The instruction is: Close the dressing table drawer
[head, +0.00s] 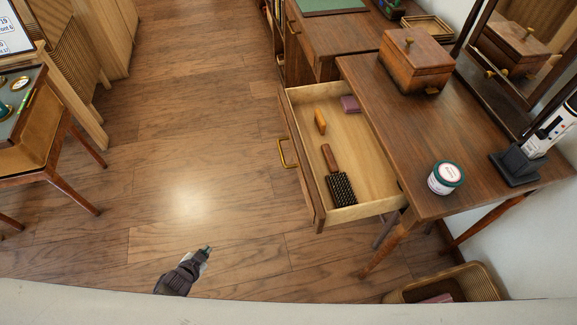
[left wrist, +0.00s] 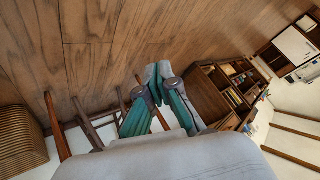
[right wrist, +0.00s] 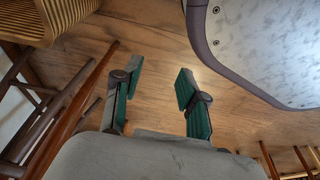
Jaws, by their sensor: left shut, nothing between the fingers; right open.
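The dressing table (head: 395,130) stands at the right in the head view. Its drawer (head: 296,150) is pulled well out to the left, with a brass handle (head: 284,153) on its front. In the drawer lie a dark-bristled brush (head: 340,182), an orange-brown bar (head: 320,121) and a small purple item (head: 350,104). My left gripper (head: 208,250) is low at the front of the head view, left of the drawer and apart from it. Its fingertips meet in the left wrist view (left wrist: 158,82), with nothing between them. My right gripper (right wrist: 157,85) is open and empty in the right wrist view.
On the table stand a wooden box (head: 415,62), a white jar (head: 444,178), a mirror (head: 515,65) and a device on a dark stand (head: 515,163). A wicker basket (head: 470,284) is on the floor at lower right. The floor (head: 190,180) left of the drawer is clear.

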